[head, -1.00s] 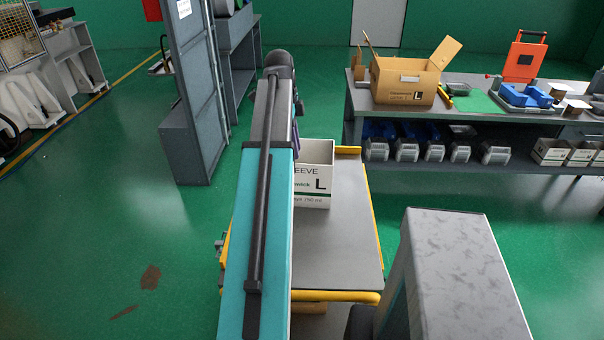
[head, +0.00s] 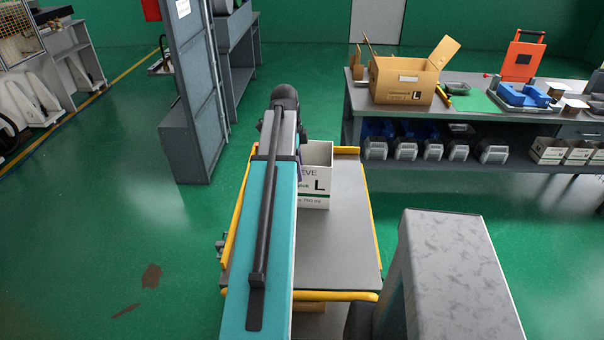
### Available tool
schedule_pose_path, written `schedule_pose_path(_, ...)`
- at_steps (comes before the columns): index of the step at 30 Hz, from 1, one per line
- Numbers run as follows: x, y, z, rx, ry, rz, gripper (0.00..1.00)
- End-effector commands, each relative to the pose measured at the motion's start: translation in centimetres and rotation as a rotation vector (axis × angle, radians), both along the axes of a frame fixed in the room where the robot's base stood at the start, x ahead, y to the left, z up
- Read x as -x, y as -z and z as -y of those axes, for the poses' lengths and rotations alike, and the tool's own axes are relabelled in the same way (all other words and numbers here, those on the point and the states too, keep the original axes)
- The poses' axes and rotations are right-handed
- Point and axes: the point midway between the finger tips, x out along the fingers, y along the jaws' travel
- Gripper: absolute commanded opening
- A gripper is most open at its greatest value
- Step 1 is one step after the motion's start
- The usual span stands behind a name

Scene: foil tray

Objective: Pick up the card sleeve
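The card sleeve (head: 317,186) is a white open-topped box with dark lettering, "EVE" and a large "L", and a green line low on its front. It stands upright on the grey top of a yellow-framed cart (head: 345,250). My teal arm crosses the cart's left part and hides the sleeve's left side. The arm's dark end is at the sleeve's far left. My gripper's fingers are hidden behind the arm, so I cannot tell whether they touch the sleeve.
A workbench (head: 440,122) at the back right bears an open cardboard box (head: 403,80), an orange case (head: 523,60) and blue parts. A grey cabinet (head: 190,140) stands at the left. The cart top right of the sleeve is clear, and green floor lies open at left.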

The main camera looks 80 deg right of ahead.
Motion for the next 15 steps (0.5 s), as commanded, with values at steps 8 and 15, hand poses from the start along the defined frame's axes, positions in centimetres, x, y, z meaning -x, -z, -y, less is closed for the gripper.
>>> schedule_pose_path(8, -0.04, 0.04, 0.00, 0.000, -0.001, 0.000, 0.24)
schedule_pose_path(15, 0.05, 0.42, 0.07, -0.001, -0.001, 0.000, 0.24)
